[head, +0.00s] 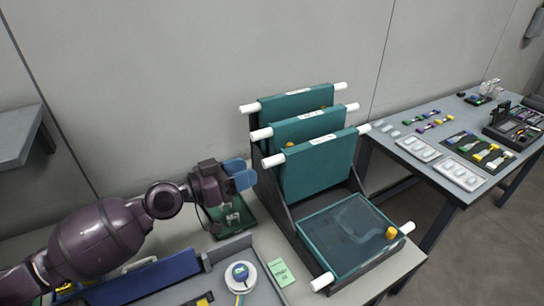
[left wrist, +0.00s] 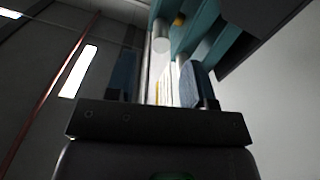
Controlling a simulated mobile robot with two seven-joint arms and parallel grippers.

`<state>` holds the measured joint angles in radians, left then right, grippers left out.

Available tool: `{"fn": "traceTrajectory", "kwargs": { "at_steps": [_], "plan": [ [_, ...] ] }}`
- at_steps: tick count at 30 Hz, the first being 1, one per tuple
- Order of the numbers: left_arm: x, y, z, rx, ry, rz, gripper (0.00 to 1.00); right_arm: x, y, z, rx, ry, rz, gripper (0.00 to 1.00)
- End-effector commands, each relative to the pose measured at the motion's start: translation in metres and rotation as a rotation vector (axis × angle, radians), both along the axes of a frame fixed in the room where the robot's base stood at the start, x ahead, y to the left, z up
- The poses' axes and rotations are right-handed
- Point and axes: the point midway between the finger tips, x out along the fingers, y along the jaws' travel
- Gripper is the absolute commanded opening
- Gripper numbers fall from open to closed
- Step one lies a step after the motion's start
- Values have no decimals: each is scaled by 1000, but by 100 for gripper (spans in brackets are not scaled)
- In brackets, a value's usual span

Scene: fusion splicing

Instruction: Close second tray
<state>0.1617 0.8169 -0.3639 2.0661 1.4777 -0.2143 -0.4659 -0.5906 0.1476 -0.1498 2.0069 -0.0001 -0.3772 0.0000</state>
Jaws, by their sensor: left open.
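A rack of teal trays stands in the middle of the head view. Three trays are tilted up one behind another: the back tray (head: 290,103), the middle tray (head: 300,130) and the front tray (head: 318,170). Each has white rod ends and a white label. A lowest tray (head: 345,235) lies flat at the front, with a clear cover and a yellow piece. I cannot tell which is called second. My left gripper (head: 240,173), with blue fingertips, is open and empty just left of the rack. In the left wrist view, teal trays (left wrist: 210,38) show beyond the fingers.
A green base with a small device (head: 232,215) sits below my left gripper. A round white dish (head: 241,277) and green note (head: 281,273) lie in front. A side table (head: 436,192) at right holds connectors and white trays. The wall stands behind.

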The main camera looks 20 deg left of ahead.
Motion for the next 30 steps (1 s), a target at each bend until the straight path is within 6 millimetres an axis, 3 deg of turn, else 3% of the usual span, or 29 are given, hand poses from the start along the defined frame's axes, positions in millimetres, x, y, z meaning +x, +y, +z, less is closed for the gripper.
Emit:
{"fn": "traceTrajectory", "kwargs": {
  "at_steps": [1,12,27,30],
  "plan": [
    [7,-7,7,-4,-7,1,48,-1,-1,6,-1,-1,-2,48],
    [46,-45,3,-2,-2,2,48,-6,-3,20,0,-2,-8,48],
    [55,-55,0,1,-1,1,48,8,2,33,8,-33,-6,48],
    [55,-55,0,1,-1,1,33,8,2,33,8,-33,-6,48]
  ]
}}
